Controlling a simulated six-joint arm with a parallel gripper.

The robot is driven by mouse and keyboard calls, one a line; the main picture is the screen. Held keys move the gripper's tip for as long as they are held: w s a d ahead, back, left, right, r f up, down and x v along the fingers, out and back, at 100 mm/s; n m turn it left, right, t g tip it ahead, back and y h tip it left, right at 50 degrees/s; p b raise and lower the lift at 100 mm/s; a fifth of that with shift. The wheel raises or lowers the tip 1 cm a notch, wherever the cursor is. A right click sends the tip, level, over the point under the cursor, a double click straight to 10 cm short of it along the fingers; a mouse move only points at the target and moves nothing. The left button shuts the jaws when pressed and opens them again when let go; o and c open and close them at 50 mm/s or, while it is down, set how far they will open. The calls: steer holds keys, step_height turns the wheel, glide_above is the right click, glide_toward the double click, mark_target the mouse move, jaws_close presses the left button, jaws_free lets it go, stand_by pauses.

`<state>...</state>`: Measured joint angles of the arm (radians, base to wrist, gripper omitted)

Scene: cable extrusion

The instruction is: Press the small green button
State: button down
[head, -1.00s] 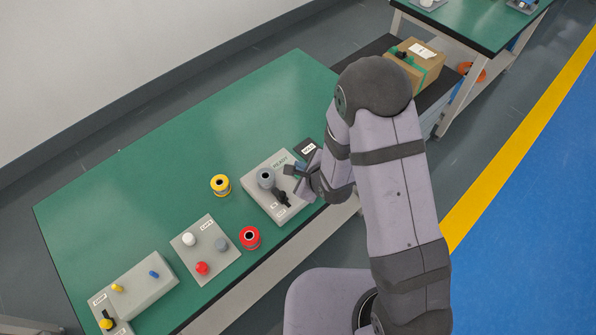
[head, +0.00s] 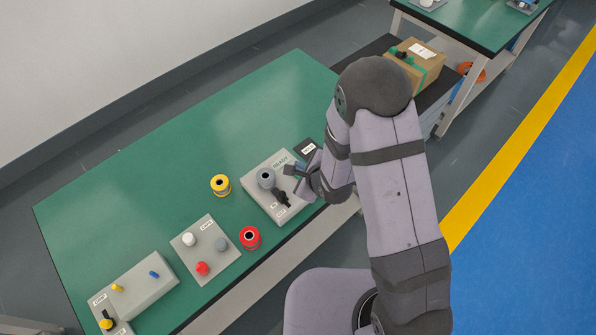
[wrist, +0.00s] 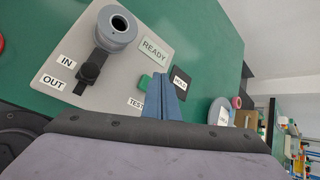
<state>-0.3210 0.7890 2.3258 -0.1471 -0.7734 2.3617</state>
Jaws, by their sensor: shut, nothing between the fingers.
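The small green button (wrist: 145,82) sits on the grey station plate (wrist: 113,92), above the TEST label in the wrist view. My gripper (wrist: 168,80) is shut and empty. Its blue-grey fingers are just right of the button in the wrist view and partly cover the area beside it. I cannot tell whether they touch the button or the plate. In the head view my gripper (head: 297,172) is over the right side of the grey station (head: 268,199), and the button is hidden there.
The station carries a grey spool (wrist: 117,27), a black IN/OUT lever (wrist: 92,68) and a READY sign (wrist: 153,49). A black labelled box (wrist: 180,83) lies close behind the fingers. Yellow (head: 220,185) and red (head: 250,237) spools stand left on the green table (head: 140,165).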

steer(key=shift+f, duration=0.2)
steer(key=shift+f+b, duration=0.25)
steer(key=shift+b, duration=0.1)
steer(key=shift+f+b, duration=0.4)
steer(key=shift+f, duration=0.1)
stand_by(0.9)
steer(key=shift+r, duration=0.15)
steer(key=shift+r+p, duration=0.8)
step_height(320, 180, up, 5)
steer(key=p, duration=0.4)
stand_by(0.4)
stand_by(0.7)
